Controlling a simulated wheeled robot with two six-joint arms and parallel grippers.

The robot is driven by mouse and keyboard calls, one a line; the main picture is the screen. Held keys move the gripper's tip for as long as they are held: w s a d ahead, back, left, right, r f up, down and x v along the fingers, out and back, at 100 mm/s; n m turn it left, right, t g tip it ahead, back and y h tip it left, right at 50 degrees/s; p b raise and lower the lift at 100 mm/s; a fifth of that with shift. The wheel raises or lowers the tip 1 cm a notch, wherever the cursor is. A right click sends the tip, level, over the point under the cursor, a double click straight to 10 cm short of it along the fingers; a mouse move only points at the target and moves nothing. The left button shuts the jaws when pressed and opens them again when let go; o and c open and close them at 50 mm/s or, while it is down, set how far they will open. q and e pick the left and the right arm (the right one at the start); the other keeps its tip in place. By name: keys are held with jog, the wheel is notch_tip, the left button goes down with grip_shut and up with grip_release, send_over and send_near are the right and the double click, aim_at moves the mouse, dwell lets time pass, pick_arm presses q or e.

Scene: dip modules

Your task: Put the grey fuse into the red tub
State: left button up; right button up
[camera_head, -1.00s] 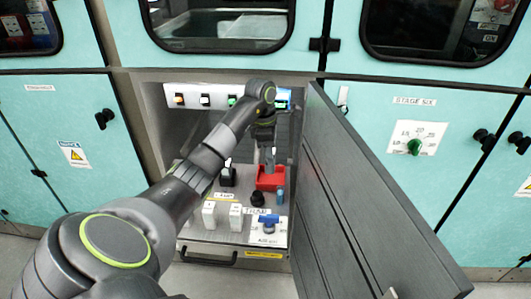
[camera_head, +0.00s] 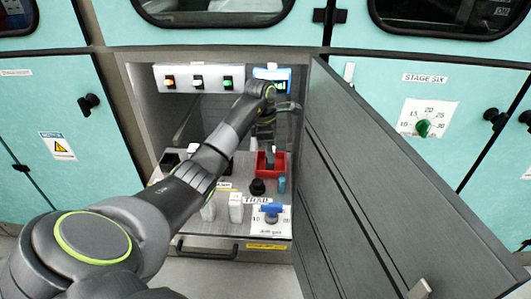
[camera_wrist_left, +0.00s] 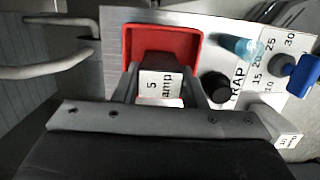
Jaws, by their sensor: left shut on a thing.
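My left gripper (camera_head: 268,151) reaches into the open cabinet and is over the red tub (camera_head: 282,164). In the left wrist view it (camera_wrist_left: 160,92) is shut on the grey fuse (camera_wrist_left: 160,66), which has a white "5 amp" label facing the camera. The fuse overlaps the near part of the red tub (camera_wrist_left: 186,35) in that view. Whether its lower end is inside the tub or just above it I cannot tell. In the head view the gripper and arm hide most of the fuse. My right gripper is not in view.
A black knob (camera_head: 257,187), a blue cylinder (camera_head: 282,184) and a blue-handled dial (camera_head: 271,211) stand close to the tub. White blocks (camera_head: 235,207) stand nearer the front edge. The open grey door (camera_head: 370,190) bounds the right side.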

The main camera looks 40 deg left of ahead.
pick_arm(q)
jog(key=shift+d+r, duration=0.1)
jog(key=o, duration=0.6)
jog(key=shift+f, duration=0.2)
jog(key=o, duration=0.4)
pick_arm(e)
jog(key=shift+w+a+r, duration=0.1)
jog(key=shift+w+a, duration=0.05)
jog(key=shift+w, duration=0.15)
pick_arm(q)
jog(key=shift+r, duration=0.15)
